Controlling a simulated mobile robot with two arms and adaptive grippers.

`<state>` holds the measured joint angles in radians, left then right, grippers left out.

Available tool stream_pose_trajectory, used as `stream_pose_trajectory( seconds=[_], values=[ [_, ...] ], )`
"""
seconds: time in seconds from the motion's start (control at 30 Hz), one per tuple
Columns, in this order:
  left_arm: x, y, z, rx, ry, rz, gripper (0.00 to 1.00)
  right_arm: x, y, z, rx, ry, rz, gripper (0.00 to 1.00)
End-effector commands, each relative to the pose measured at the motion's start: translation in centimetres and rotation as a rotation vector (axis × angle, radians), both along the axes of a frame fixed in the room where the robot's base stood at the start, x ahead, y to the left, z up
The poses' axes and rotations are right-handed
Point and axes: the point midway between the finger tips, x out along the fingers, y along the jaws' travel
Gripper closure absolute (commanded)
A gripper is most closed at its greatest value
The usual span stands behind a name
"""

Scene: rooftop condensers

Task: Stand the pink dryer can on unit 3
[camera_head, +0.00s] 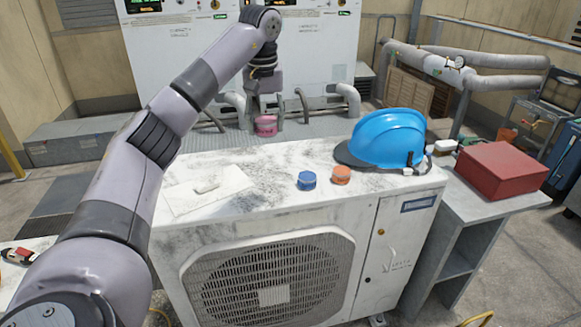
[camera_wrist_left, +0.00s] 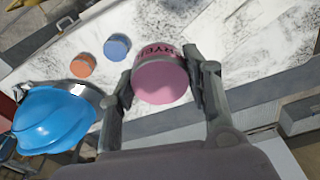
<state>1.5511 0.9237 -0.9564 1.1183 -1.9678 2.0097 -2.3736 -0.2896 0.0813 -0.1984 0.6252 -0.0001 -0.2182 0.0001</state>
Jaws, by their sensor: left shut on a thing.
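The pink can (camera_head: 266,127) is held between the fingers of my left gripper (camera_head: 265,116). It also shows in the left wrist view (camera_wrist_left: 160,82), with a finger on each side and some dark lettering on its wall. In the head view the can appears just past the back edge of the white condenser unit (camera_head: 215,220); its exact height is hard to tell. A blue can (camera_head: 307,181) and an orange can (camera_head: 341,175) stand together on the unit's top. No unit number is readable. My right gripper is not in view.
A blue hard hat (camera_head: 388,140) sits on the right end of the unit's top. A flat white panel (camera_head: 205,190) with a handle lies on the left. A red box (camera_head: 500,170) is on a side table to the right. Pipes (camera_head: 345,97) run behind the unit.

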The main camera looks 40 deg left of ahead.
Motion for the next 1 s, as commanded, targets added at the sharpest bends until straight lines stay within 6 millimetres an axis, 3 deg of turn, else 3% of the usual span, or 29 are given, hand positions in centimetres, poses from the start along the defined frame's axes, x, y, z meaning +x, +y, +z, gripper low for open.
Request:
stream_pose_trajectory(
  seconds=[0.23,0.53,1.0],
  values=[
    [-0.2,0.0,-5.8,0.001,0.009,0.000,0.84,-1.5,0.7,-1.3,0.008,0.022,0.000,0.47],
    [-0.2,0.0,-13.0,0.001,0.007,0.001,0.84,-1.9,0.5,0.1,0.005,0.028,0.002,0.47],
    [-0.1,0.0,-18.8,0.001,0.005,0.000,0.84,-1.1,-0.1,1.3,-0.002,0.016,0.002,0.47]
  ],
)
